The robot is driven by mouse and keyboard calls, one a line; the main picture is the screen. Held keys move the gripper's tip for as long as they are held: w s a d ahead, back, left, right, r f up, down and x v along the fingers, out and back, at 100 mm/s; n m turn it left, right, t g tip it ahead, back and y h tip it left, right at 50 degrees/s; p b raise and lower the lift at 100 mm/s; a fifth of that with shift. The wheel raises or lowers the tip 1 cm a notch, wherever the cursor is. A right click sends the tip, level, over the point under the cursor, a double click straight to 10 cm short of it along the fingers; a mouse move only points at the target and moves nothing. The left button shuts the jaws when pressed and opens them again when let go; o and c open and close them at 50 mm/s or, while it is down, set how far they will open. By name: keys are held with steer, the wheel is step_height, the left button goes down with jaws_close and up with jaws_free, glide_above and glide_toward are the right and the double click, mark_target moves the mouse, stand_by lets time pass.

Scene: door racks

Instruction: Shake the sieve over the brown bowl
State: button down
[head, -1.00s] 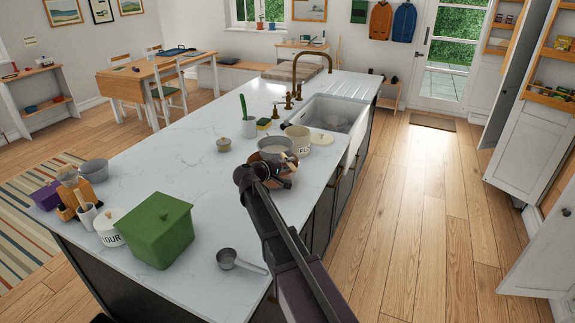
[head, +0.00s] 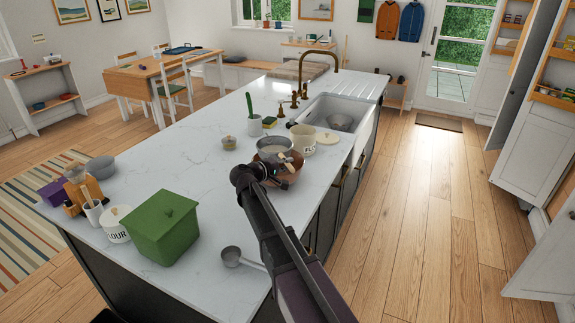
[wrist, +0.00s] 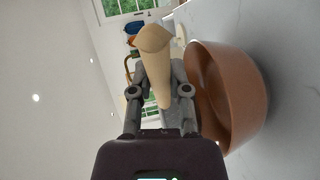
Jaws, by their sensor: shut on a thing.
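The brown bowl (head: 284,180) stands on the white worktop near its right edge, partly hidden by my arm. It also shows at the right of the wrist view (wrist: 247,100). My gripper (wrist: 160,82) is shut on the pale wooden handle of the sieve (wrist: 155,65), beside the bowl. In the head view the grey round sieve (head: 274,144) is at the bowl's far side and seems to be above it. The sieve's mesh and contents are too small to make out, and its pan is not clear in the wrist view.
The sink (head: 345,112) is beyond. A green box (head: 163,232) and a grey scoop (head: 231,256) are nearer.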

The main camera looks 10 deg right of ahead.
steer(key=d, duration=0.2)
steer(key=shift+w+d, duration=0.25)
steer(key=shift+d, duration=0.1)
steer(key=shift+a, duration=0.15)
steer(key=shift+s+a, duration=0.15)
steer(key=shift+a, duration=0.5)
steer(key=shift+s+a, duration=0.15)
steer(key=shift+a, duration=0.5)
steer(key=shift+d, duration=0.15)
steer(key=shift+w+d, duration=0.15)
steer(key=shift+d, duration=0.5)
steer(key=shift+w+d, duration=0.15)
steer(key=shift+d, duration=0.5)
steer(key=shift+r, duration=0.1)
